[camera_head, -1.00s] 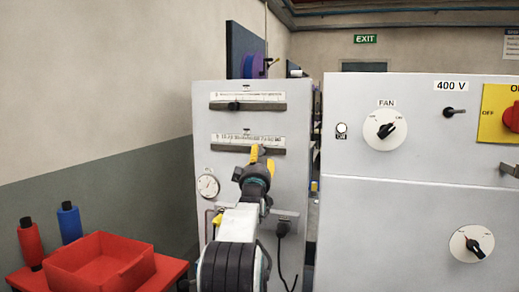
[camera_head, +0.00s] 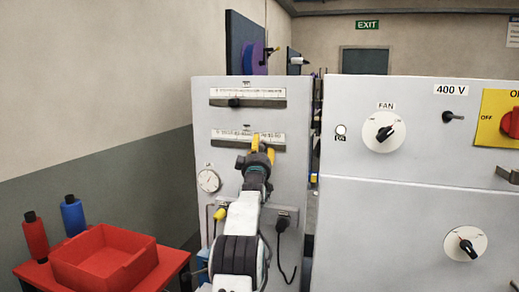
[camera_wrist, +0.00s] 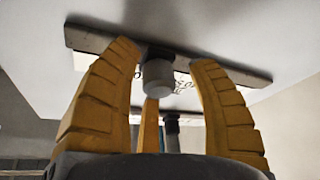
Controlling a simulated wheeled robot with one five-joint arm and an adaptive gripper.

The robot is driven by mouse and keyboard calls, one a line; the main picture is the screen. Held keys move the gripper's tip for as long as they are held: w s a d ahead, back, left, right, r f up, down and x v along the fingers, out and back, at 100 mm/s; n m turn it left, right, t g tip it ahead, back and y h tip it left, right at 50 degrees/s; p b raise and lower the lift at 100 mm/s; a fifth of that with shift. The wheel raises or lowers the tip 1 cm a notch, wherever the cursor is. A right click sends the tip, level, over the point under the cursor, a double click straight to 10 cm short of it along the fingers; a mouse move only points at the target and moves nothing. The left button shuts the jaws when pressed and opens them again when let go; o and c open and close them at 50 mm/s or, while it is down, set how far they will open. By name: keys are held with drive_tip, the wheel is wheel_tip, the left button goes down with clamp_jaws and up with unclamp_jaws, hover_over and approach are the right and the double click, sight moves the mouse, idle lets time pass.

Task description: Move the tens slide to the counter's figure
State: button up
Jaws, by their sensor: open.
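Two slide scales are on the grey cabinet: an upper slide (camera_head: 225,102) and a lower slide (camera_head: 225,142). The lower one's printed figures seem to be in tens, but they are too small to read surely. My gripper (camera_head: 257,144) is at the lower slide's right half and hides its knob in the head view. In the wrist view my gripper (camera_wrist: 165,65) is open, its yellow fingers on either side of a pale knob (camera_wrist: 158,76) under the long rail (camera_wrist: 240,75). Gaps show beside the knob. I cannot make out the counter.
A second knob (camera_wrist: 172,130) shows farther off in the wrist view. A round gauge (camera_head: 208,181) and a plug with a cable (camera_head: 283,223) are lower on the cabinet. The switch cabinet (camera_head: 400,170) stands right; a red tray (camera_head: 105,270) is at left.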

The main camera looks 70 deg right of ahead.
drive_tip(key=shift+c, duration=0.2)
clamp_jaws()
idle(0.3)
drive_tip(key=shift+s+b, duration=0.1)
drive_tip(key=shift+b, duration=0.85)
drive_tip(key=shift+r, duration=0.15)
drive_tip(key=shift+o, duration=0.2)
unclamp_jaws()
drive_tip(key=shift+a, duration=0.15)
drive_tip(key=v, duration=1.1)
drive_tip(key=shift+s+a+f, duration=0.2)
drive_tip(key=shift+a+f, duration=0.05)
drive_tip(key=shift+a, duration=0.05)
